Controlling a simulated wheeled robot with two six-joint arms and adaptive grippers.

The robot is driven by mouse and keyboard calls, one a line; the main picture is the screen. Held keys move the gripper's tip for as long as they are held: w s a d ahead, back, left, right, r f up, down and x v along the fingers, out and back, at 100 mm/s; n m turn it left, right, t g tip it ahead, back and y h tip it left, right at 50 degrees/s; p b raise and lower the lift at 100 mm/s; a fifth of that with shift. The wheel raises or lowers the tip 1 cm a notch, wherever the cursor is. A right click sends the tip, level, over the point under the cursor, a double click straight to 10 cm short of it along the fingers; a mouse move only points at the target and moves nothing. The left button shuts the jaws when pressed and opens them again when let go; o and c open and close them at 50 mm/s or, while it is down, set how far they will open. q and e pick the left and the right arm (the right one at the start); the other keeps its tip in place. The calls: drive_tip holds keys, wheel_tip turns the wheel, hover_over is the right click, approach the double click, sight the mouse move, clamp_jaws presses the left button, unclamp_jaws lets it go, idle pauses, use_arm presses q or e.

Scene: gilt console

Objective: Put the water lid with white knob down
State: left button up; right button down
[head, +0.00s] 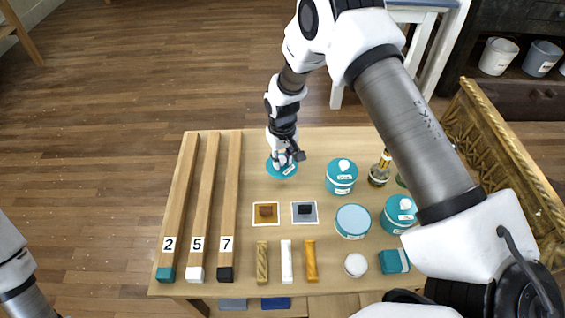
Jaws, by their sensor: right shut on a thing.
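My right gripper (287,157) is shut on the white knob of a round teal lid (275,171), with the arm reaching down from the top. The lid is at the back of the wooden table, right of the long wooden bars. Whether it touches the tabletop or hovers just above is hard to tell. A teal pot (353,222) with a pale blue round top and no knob stands to the right and nearer. My left gripper is out of view; only part of my left arm shows at the left edge.
Two teal pots with white-knobbed lids (341,178) (398,216) and a bottle (380,169) stand on the right. Three numbered bars (201,200) lie left. Two small square tiles (266,220) (305,219) and several short sticks (286,262) lie in front. A gilt carved piece (500,160) is at right.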

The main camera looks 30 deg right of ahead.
sight(283, 165)
drive_tip(key=shift+w+d+f, duration=0.1)
drive_tip(key=shift+w+d, duration=0.2)
drive_tip(key=shift+w, duration=0.05)
wheel_tip(283, 165, down, 3)
drive_tip(key=shift+f, duration=0.15)
drive_tip(key=shift+f, duration=0.25)
drive_tip(key=c, duration=0.9)
unclamp_jaws()
drive_tip(key=shift+c, duration=0.2)
drive_tip(key=shift+r, duration=0.25)
wheel_tip(283, 165, up, 12)
